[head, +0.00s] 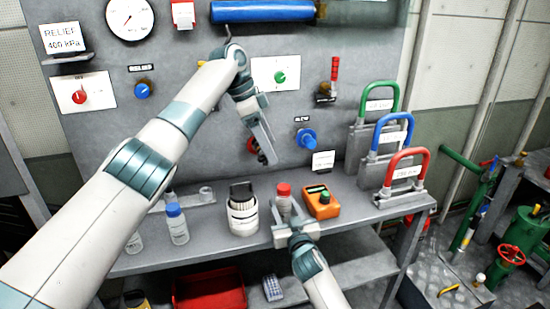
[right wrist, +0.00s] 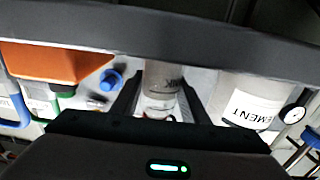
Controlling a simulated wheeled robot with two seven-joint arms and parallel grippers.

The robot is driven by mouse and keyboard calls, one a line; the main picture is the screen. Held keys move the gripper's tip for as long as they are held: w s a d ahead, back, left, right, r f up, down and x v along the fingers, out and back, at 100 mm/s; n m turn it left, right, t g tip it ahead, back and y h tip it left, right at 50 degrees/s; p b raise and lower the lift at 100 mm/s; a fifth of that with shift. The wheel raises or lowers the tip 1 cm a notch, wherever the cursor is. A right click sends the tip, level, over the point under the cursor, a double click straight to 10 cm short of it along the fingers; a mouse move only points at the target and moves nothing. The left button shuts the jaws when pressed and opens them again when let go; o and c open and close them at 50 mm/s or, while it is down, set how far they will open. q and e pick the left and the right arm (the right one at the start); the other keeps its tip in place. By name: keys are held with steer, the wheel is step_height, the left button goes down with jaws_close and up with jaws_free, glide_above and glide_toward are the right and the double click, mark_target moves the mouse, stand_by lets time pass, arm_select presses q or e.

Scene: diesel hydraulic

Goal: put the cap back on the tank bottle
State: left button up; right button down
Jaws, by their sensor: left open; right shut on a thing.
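The tank bottle (head: 284,208) stands upright on the bench, a small clear bottle. A red cap (head: 284,189) sits on its top; I cannot tell how firmly it is seated. My right gripper (head: 292,232) is shut on the bottle's body from the front. In the right wrist view the bottle (right wrist: 160,88), with lettering ending in "NK", is between my right gripper's fingers (right wrist: 160,108); the cap does not show clearly there. My left gripper (head: 263,157) is open and empty, above and behind the bottle, near the panel.
A white jar (head: 242,212) with a black lid stands left of the bottle, an orange meter (head: 322,202) close on its right. A blue-capped bottle (head: 176,224) is farther left. Red, blue and green handles (head: 408,158) stand at right. A blue knob (head: 307,138) sticks out from the panel.

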arm_select(q)
steer(key=v, duration=0.3)
arm_select(e)
steer(key=c, duration=1)
jaws_free()
arm_select(q)
step_height(320, 180, down, 2)
steer(key=shift+f+b, duration=0.1)
steer(key=shift+b, duration=1.05)
arm_select(e)
steer(key=v, duration=1.7)
steer(key=shift+s+d, duration=0.1)
steer(key=shift+s, duration=0.1)
